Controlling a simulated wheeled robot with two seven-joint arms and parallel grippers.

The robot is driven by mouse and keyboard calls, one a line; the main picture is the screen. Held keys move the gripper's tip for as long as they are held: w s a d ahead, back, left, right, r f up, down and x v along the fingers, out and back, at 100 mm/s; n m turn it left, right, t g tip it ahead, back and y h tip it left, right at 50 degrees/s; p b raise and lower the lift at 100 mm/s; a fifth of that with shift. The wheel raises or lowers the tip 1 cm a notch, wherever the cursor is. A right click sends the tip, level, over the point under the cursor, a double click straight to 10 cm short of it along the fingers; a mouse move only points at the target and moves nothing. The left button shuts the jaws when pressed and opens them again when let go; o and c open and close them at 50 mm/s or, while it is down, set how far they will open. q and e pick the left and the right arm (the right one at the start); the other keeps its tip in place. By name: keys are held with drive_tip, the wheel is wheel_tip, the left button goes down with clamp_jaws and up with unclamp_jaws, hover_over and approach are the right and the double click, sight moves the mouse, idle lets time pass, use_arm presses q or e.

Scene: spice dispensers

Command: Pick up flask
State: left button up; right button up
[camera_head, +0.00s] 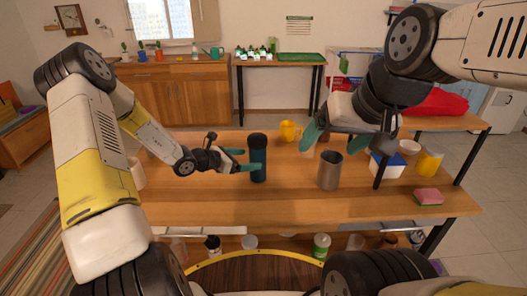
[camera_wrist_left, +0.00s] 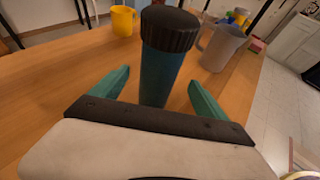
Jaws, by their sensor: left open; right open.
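The flask (camera_head: 258,160) is a dark teal cylinder with a black ribbed cap, upright on the wooden table. It also stands in the middle of the left wrist view (camera_wrist_left: 160,75). My left gripper (camera_head: 247,160) is open at the flask's left side, its teal fingers level with the body. In the left wrist view the two fingers (camera_wrist_left: 158,85) lie on either side of the flask, with visible gaps. The flask's lower part is hidden behind my gripper there. My right gripper (camera_head: 328,140) is open and empty above the table, right of the flask.
A grey metal cup (camera_head: 330,171) stands right of the flask, and a yellow mug (camera_head: 290,131) behind it. A white and blue box (camera_head: 387,165), a yellow cup (camera_head: 429,161) and a pink sponge (camera_head: 428,197) are at the right. The table's front middle is clear.

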sight(263, 153)
use_arm(q)
drive_tip(key=shift+n, duration=0.3)
drive_tip(key=x, duration=0.4)
drive_tip(key=f+x, duration=0.1)
drive_tip(key=x, duration=0.4)
drive_tip(key=shift+a, duration=0.2)
drive_tip(key=shift+r, duration=0.1)
drive_tip(key=c, duration=1.8)
drive_tip(key=shift+o, duration=0.2)
drive_tip(key=shift+r, duration=0.6)
wheel_tip(263, 153, up, 2)
drive_tip(key=shift+r, duration=0.15)
drive_tip(key=s+a+r, duration=0.1)
drive_tip(key=s+a, duration=0.8)
drive_tip(key=s, duration=0.4)
drive_tip(key=a+r+n+t+y, duration=0.3)
drive_tip(key=a+n+t+y, duration=0.1)
drive_tip(key=a, duration=0.3)
drive_tip(key=shift+a+n, duration=0.35)
drive_tip(key=shift+n, duration=0.05)
